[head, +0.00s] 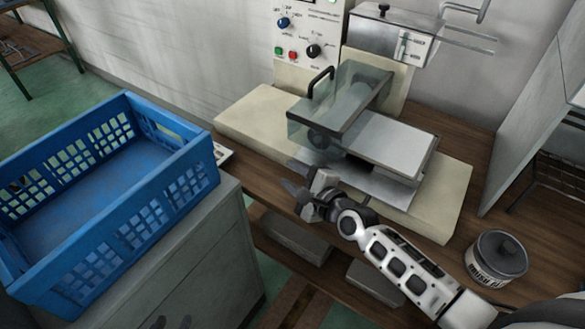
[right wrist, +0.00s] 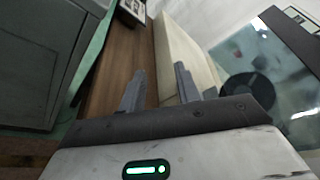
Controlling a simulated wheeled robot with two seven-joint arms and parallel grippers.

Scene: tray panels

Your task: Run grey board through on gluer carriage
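A flat pale grey panel (head: 388,140), which looks like the grey board, lies on the gluer's metal carriage (head: 375,184). Its far-left end reaches the clear guard with a black handle (head: 345,98); I cannot tell how far it goes under. My right gripper (head: 291,176) is in front of the machine's near edge, left of the carriage. In the right wrist view its two fingers (right wrist: 161,88) are apart with nothing between them. The guard and a dark round part under it show there at right. Dark tips at the bottom edge may be my left gripper (head: 172,322); their opening is unclear.
A blue crate (head: 165,205), empty where I see inside, stands on a grey cabinet (head: 195,262) at left. A grey pot (head: 497,258) stands on the wooden bench at right. A control panel (head: 306,35) rises behind the guard. A pale upright panel (head: 535,110) bounds the right.

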